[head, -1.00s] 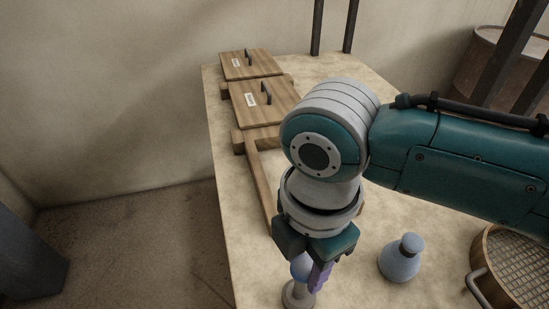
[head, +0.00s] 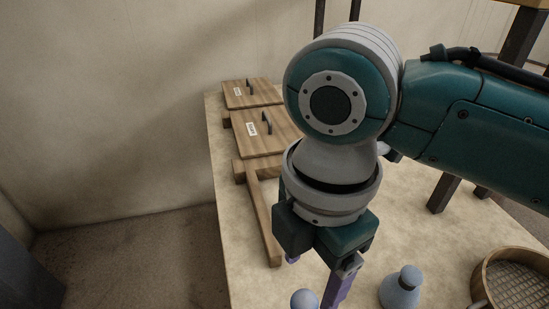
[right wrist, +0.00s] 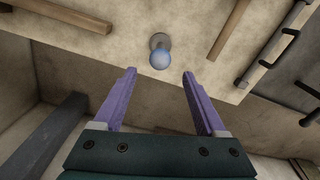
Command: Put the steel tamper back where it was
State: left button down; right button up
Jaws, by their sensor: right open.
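A tamper-like piece with a round blue-grey knob (head: 304,299) stands near the table's front left edge, cut off by the bottom of the head view. In the right wrist view its knob (right wrist: 160,58) sits above a small grey disc base, upright on the table. My right gripper (right wrist: 159,73) is open and empty, its purple fingers spread to either side, with the knob just beyond the fingertips and apart from them. The right gripper (head: 315,282) hangs above the table in the head view. My left gripper is not in view.
A round wooden sieve (head: 489,264) is at the far right. Two lidded wooden boxes (head: 264,142) and a wooden frame (head: 262,215) line the left edge. Dark posts (head: 447,190) rise on the right.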

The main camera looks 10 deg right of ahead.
notch_tip(320, 180, up, 5)
jog(key=s+a+f+m+t+y, duration=0.25)
jog(key=s+m, duration=0.35)
jog(key=m, duration=0.3)
jog(key=s+d+m+h, duration=0.1)
jog(key=s+d+m, duration=0.2)
jog(key=d+m, duration=0.2)
jog(key=s+d+m+t+h, duration=0.1)
jog(key=s+d+m, duration=0.2)
jog(key=d+m, duration=0.2)
jog(key=shift+d, duration=0.95)
jog(key=shift+s+r, duration=0.1)
jog(key=shift+s, duration=0.1)
